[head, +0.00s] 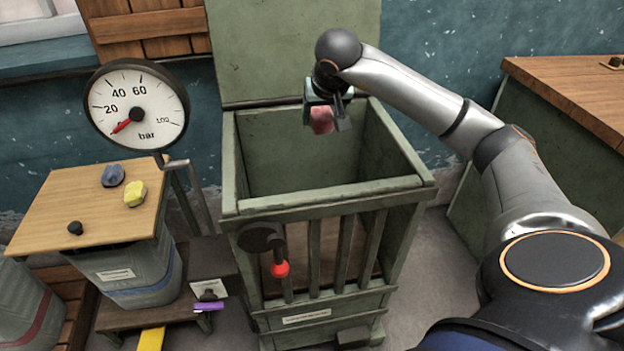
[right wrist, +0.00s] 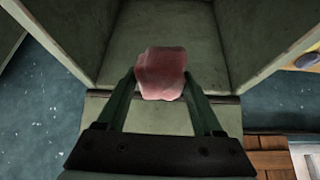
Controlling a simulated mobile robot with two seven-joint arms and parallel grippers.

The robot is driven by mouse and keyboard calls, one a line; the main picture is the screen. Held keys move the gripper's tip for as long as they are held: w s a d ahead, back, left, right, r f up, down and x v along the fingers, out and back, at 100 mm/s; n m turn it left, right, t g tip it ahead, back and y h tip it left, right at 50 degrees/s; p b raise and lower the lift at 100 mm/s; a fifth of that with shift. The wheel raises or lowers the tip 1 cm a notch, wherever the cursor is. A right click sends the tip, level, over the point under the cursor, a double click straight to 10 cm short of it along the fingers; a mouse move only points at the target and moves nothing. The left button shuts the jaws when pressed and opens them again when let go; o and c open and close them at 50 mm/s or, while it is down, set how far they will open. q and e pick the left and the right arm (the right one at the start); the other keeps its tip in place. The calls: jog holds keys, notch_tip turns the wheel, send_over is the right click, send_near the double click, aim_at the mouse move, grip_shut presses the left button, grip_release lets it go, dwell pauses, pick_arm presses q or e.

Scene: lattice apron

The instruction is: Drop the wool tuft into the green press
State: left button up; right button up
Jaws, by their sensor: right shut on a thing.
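The wool tuft (head: 322,120) is a small pinkish-red lump; it also shows in the right wrist view (right wrist: 162,74). My right gripper (head: 327,112) is shut on it and holds it at the back of the green press, over its open top. The green press (head: 330,203) is a tall box with a slatted front and an open top; its inner walls show in the right wrist view (right wrist: 170,30). The floor of the press is partly hidden by its front rim. My left gripper is not in view.
A pressure gauge (head: 137,106) stands left of the press, above a wooden board (head: 60,205) with blue, yellow and dark lumps. A red-knobbed lever (head: 280,268) sits on the press front. A wooden-topped counter (head: 575,90) stands at right.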

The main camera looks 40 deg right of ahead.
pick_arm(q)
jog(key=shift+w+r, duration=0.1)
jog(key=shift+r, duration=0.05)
pick_arm(e)
jog(key=o, duration=1.3)
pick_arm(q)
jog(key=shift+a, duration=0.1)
pick_arm(e)
jog(key=shift+o, duration=0.2)
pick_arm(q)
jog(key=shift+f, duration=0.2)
pick_arm(e)
jog(key=shift+s+r, duration=0.1)
jog(key=shift+r, duration=0.15)
pick_arm(q)
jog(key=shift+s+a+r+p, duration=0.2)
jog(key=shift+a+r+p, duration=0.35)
jog(key=shift+p, duration=0.3)
pick_arm(e)
jog(key=v, duration=1.2)
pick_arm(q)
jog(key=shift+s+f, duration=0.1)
pick_arm(e)
jog(key=shift+a+f, duration=0.1)
